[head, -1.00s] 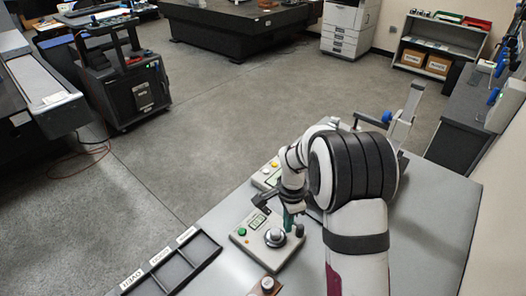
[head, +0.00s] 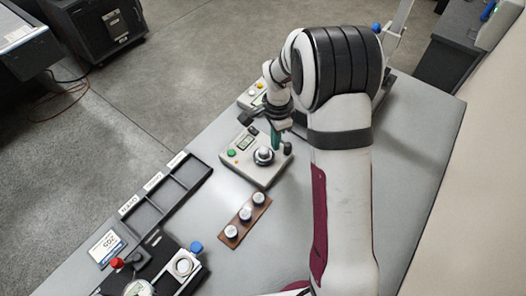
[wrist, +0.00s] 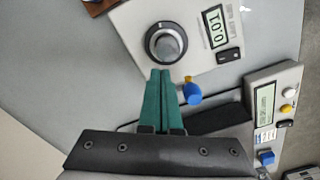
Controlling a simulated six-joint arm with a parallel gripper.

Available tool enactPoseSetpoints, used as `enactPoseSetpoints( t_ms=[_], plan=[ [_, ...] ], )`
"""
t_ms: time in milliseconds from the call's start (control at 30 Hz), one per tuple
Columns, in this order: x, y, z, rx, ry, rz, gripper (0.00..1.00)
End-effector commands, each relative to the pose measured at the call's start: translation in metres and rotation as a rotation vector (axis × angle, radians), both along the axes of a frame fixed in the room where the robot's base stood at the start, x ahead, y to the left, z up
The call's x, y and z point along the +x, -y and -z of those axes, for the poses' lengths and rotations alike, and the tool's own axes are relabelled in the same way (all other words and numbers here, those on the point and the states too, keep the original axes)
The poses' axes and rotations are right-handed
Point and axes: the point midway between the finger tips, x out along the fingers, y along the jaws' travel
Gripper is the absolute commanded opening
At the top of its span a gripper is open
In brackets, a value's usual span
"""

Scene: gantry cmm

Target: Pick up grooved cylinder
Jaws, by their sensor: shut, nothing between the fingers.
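A grey metal cylinder (wrist: 168,45) stands on the dark ringed round seat of a light grey gauge box in the wrist view. It also shows in the head view (head: 264,153). I cannot make out grooves on it, so I cannot tell whether it is the grooved cylinder. My gripper (wrist: 161,73) has green fingers, closed together and empty, with the tips close beside the seat. In the head view my gripper (head: 276,147) is just behind the cylinder, to its right. Several similar small cylinders (head: 245,214) sit in a brown wooden block; their sides are too small to judge.
The gauge box (head: 240,165) has a display and buttons. A black compartment tray (head: 152,213) with labels lies left. A device with red and blue knobs (head: 196,247) stands at the front. Another box with a display (wrist: 272,92) is beyond my gripper. Bare table lies around the wooden block.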

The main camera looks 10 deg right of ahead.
Motion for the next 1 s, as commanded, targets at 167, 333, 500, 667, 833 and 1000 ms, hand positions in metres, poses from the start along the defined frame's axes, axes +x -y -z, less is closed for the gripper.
enactPoseSetpoints(
  t_ms=[167,333,500,667,833,1000],
  plan=[
    [0.0000,0.0000,0.0000,0.000,0.000,0.000,0.00],
    [0.0000,0.0000,0.0000,0.000,0.000,0.000,0.00],
    [0.0000,0.0000,0.0000,0.000,0.000,0.000,0.13],
    [0.0000,0.0000,0.0000,0.000,0.000,0.000,0.41],
    [0.0000,0.0000,0.0000,0.000,0.000,0.000,0.72],
    [0.0000,0.0000,0.0000,0.000,0.000,0.000,0.72]
  ],
)
